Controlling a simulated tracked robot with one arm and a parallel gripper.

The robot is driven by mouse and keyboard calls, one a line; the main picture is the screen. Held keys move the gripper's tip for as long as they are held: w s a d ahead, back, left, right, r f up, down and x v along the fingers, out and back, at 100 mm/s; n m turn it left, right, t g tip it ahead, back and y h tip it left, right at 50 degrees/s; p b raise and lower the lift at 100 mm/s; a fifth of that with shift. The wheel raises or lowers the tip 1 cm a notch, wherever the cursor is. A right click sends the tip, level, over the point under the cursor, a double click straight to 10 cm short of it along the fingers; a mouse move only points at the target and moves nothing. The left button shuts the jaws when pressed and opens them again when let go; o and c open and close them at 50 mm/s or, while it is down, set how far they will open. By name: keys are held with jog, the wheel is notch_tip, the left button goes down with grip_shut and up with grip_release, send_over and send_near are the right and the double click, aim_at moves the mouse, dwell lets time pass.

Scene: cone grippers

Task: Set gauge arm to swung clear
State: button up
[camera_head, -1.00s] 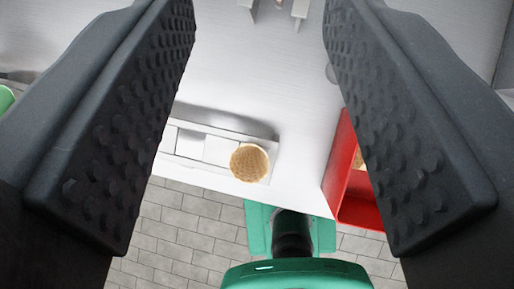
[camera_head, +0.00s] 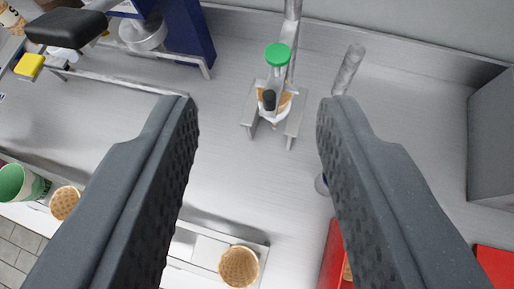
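My gripper (camera_head: 258,112) is open, with its two dark, dimpled fingers wide apart and nothing between them. Beyond the fingertips, at the upper middle, a small metal stand (camera_head: 250,112) has two side plates and holds something brown and white. A green round disc (camera_head: 278,54) sits above it on a light stem, and a black knob (camera_head: 269,99) shows just below the disc. A metal bar (camera_head: 292,22) rises behind the disc. I cannot tell for sure which of these parts is the gauge arm. My gripper touches none of them.
A slanted grey rod (camera_head: 348,69) stands right of the stand. A waffle cone (camera_head: 239,266) sits in a white rack at the bottom. A red bin (camera_head: 333,262) is at lower right, a grey box (camera_head: 492,140) at far right. A blue machine (camera_head: 188,35) is at upper left.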

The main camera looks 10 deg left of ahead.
jog(key=c, duration=0.6)
jog(key=shift+w+a+p, duration=0.1)
jog(key=shift+w+p, duration=0.2)
jog(key=shift+p, duration=0.3)
grip_shut()
jog(key=w+a+f+n+g+h+p, duration=0.15)
jog(key=w+a+f+g+p, duration=0.35)
jog(key=p, duration=0.8)
jog(key=w+a+f+g+h+p, duration=0.1)
jog(key=w+f+h+p, duration=0.2)
jog(key=f+p, duration=0.75)
jog(key=w+d+f+p, duration=0.3)
jog(key=w+f+p, duration=0.1)
jog(key=p, duration=0.2)
jog(key=shift+w+d+f, duration=0.15)
jog(key=shift+d+f, duration=0.1)
jog(key=shift+d, duration=0.05)
